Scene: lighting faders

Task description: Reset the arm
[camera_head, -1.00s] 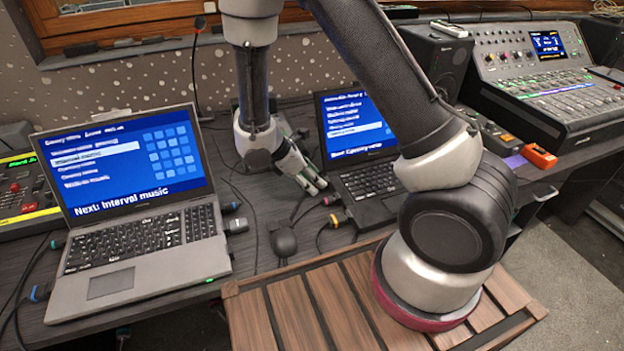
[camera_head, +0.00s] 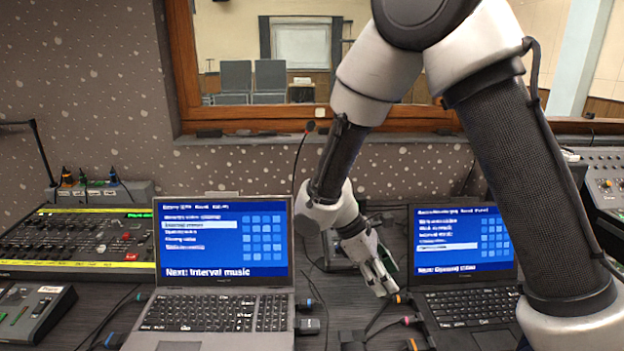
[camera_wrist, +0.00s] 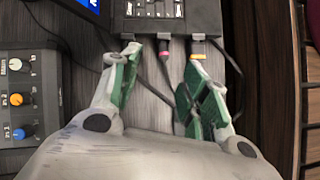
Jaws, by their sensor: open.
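My arm reaches over the desk from the right in the head view. My gripper (camera_head: 380,278) hangs between two laptops, pointing down and to the right. In the wrist view its two green-padded fingers (camera_wrist: 165,85) are spread apart. Nothing is between them but desk surface and cables behind. The right laptop's edge (camera_wrist: 190,22) with plugged cables lies just beyond the fingertips. I cannot tell the exact height of the gripper above the desk.
The left laptop (camera_head: 222,240) and the right laptop (camera_head: 463,245) are open with blue screens. A mixer (camera_head: 75,240) stands at the left, another (camera_head: 606,185) at the far right. A thin gooseneck microphone (camera_head: 298,165) rises behind my gripper. A wooden-framed window is behind.

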